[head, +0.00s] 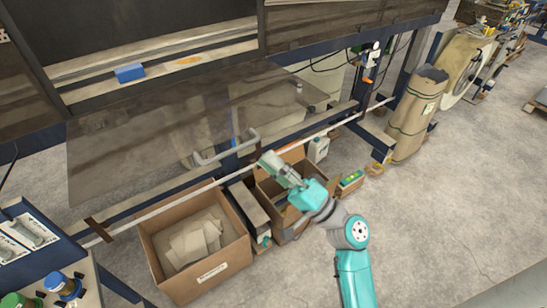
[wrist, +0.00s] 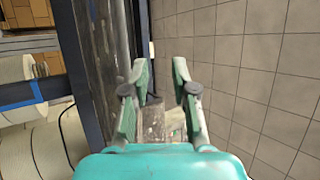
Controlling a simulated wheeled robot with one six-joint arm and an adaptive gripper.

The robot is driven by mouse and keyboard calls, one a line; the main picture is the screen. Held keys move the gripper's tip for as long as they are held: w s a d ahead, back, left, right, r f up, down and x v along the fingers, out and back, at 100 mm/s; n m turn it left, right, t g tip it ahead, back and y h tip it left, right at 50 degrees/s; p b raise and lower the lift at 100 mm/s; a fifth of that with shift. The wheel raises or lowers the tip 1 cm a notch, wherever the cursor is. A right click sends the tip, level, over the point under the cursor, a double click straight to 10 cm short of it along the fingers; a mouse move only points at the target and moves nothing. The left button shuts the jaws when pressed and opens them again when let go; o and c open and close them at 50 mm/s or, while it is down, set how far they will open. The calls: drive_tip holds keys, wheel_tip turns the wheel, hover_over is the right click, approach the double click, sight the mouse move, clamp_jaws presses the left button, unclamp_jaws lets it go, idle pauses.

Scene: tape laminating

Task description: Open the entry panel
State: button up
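The entry panel (head: 110,150) is a large see-through sheet on the front of the machine, in the left half of the head view. Its grey bar handle (head: 228,152) sits near its lower edge. I cannot tell from this angle how far the panel stands open. My gripper (head: 268,158) is just right of the handle in the head view, apart from it as far as I can see. In the wrist view my gripper (wrist: 160,70) has its two fingers apart with nothing clearly held between them. The handle is not clearly visible there.
An open cardboard box (head: 200,250) with papers stands on the floor below the panel. Another cardboard box (head: 290,220) is under my arm. A white rail (head: 170,202) runs along the machine front. A brown sack-like roll (head: 418,112) stands right.

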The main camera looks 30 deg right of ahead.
drive_tip(key=w+d+f+m+h, duration=0.1)
drive_tip(key=d+f+m, duration=0.1)
drive_tip(key=m, duration=0.2)
drive_tip(key=w+d+f+m+t+h, duration=0.1)
drive_tip(key=d+f+m, duration=0.1)
drive_tip(key=d+m, duration=0.1)
drive_tip(key=w+d+f+m+t+h, duration=0.1)
drive_tip(key=d+f+m, duration=0.1)
drive_tip(key=d+m, duration=0.1)
drive_tip(key=shift+f+m, duration=0.35)
drive_tip(key=shift+m, duration=0.45)
clamp_jaws()
drive_tip(key=m+t+h, duration=0.3)
drive_tip(key=m+h, duration=0.5)
drive_tip(key=m, duration=0.7)
approach(298, 107)
drive_tip(key=w+r, duration=0.2)
drive_tip(key=w, duration=0.3)
drive_tip(key=shift+d+r, duration=0.2)
drive_tip(key=shift+r, duration=0.8)
wheel_tip(298, 107, up, 6)
drive_tip(key=shift+w+r, duration=0.1)
